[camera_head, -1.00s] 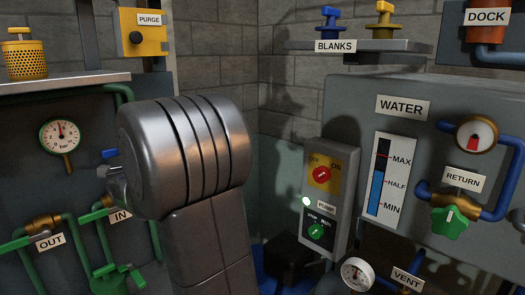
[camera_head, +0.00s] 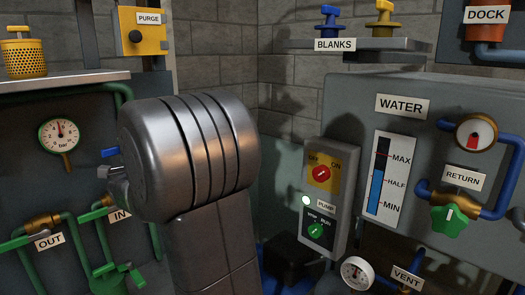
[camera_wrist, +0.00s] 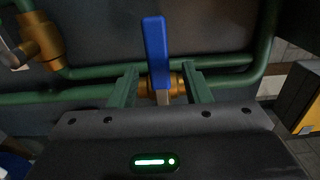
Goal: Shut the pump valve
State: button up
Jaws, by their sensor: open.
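In the wrist view a valve with a long blue lever (camera_wrist: 154,50) sits on a brass body (camera_wrist: 178,82) in a green pipe. The lever stands across the pipe line. My gripper (camera_wrist: 161,70) is open, with one finger on each side of the lever; I see no clear contact. In the head view the blue lever (camera_head: 109,153) shows just left of my arm, which hides most of the valve and my gripper. The PUMP label (camera_head: 326,205) is on a grey switch box (camera_head: 343,190) with a red and a green knob. No label shows on the blue-lever valve.
The OUT label (camera_head: 49,242) and IN label (camera_head: 121,215) mark green pipework at left. A pressure gauge (camera_head: 59,134) is above it. In the wrist view another brass fitting (camera_wrist: 38,38) is at upper left and a yellow box (camera_wrist: 303,95) at right.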

jog(key=b+v, duration=0.2)
jog(key=v, duration=0.9)
jog(key=p+x, duration=0.3)
jog(key=x, duration=1.1)
jog(key=shift+w+a, duration=0.15)
jog(key=shift+a, duration=0.05)
jog(key=shift+f+n, duration=0.4)
jog(key=shift+d+f+n+b, duration=0.2)
jog(key=shift+n+b, duration=0.1)
jog(key=shift+n, duration=0.2)
jog(key=shift+f+n, duration=0.1)
jog(key=shift+n, duration=0.2)
